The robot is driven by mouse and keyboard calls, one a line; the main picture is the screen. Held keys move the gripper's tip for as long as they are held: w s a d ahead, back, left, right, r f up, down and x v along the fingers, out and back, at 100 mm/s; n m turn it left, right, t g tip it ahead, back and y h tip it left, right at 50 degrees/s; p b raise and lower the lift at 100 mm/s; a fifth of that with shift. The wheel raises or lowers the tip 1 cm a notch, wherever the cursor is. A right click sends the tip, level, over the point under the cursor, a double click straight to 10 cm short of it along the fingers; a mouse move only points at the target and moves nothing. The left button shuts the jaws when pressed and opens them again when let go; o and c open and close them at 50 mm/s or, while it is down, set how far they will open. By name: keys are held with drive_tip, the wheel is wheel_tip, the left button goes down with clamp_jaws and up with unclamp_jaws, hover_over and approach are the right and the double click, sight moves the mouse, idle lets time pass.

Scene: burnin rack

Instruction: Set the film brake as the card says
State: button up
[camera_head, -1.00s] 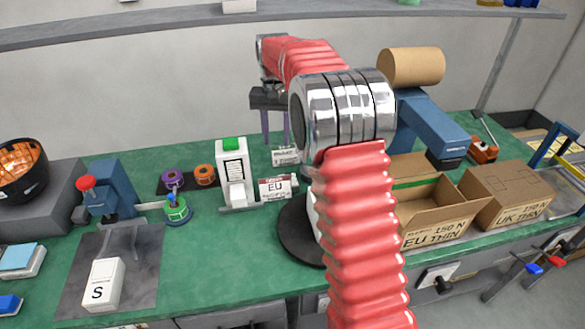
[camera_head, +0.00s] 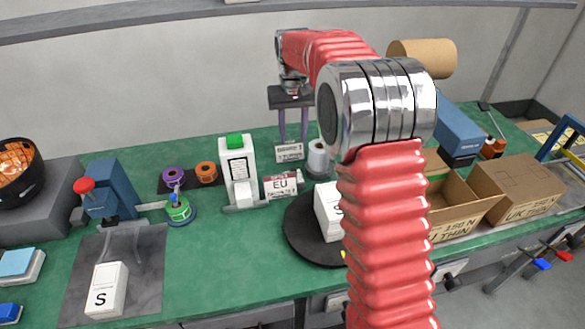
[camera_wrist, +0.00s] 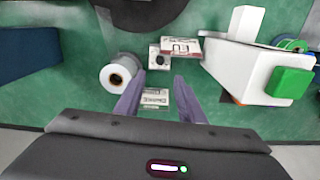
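My gripper (camera_head: 293,130) points down at the back of the bench, its two purple fingers apart with nothing between them. In the wrist view the fingers (camera_wrist: 157,92) flank a small white printed card (camera_wrist: 155,98), which also stands near the fingertips in the head view (camera_head: 290,152); its text is too small to read. Beyond it is a small pale block with a dark round knob (camera_wrist: 154,57), perhaps the film brake; its setting is unclear. A white film roll (camera_wrist: 117,76) stands beside it, also in the head view (camera_head: 318,160). A card marked EU (camera_head: 282,186) stands in front.
A black turntable (camera_head: 303,250) carries a white box (camera_head: 326,210) partly behind my arm. A white dispenser with a green top (camera_head: 238,160) stands left of the EU card.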

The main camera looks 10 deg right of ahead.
sight(293, 170)
wheel_tip(293, 170, down, 14)
drive_tip(key=shift+r, duration=0.1)
idle(0.8)
drive_tip(key=shift+c, duration=0.5)
clamp_jaws()
